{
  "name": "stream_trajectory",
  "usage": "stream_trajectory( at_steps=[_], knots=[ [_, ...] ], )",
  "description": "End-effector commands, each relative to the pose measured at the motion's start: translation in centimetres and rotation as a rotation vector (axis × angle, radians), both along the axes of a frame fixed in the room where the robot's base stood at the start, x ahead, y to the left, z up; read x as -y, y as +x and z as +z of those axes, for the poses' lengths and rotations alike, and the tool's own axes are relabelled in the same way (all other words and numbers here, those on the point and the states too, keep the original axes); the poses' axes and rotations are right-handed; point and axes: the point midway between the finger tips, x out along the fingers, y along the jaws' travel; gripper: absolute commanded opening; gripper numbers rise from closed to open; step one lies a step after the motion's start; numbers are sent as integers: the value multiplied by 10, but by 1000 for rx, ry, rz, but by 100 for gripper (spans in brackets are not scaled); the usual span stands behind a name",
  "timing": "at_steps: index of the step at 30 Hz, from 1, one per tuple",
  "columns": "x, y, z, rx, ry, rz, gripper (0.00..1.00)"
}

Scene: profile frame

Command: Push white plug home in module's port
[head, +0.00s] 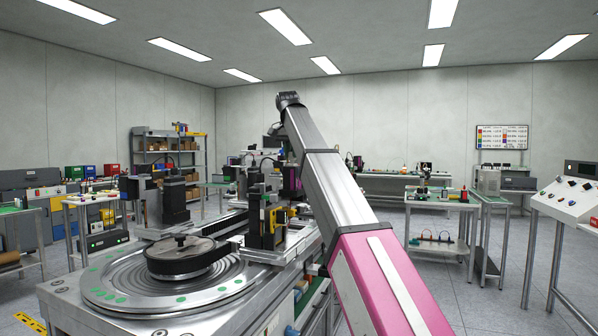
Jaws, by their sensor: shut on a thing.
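My arm rises from the bottom right to a dark joint at upper centre, then bends down behind itself. I cannot make out my gripper; the arm and the machinery hide that area. I cannot make out the white plug, the module or its port in this view. A metal workstation (75,298) with black and yellow fixtures (268,222) stands left of my arm, and small parts among them are too small to tell.
A round ridged turntable (105,285) carrying a black disc-shaped unit (185,258) fills the workstation's near end. A small bench (440,246) stands right of centre and a sloped control console (570,200) at far right. Grey floor is clear between them.

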Motion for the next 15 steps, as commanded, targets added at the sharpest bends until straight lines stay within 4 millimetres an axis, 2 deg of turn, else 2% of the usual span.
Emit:
stream_trajectory(
  at_steps=[15],
  knots=[
    [0,0,-9,-1,0,0,0]
  ],
)
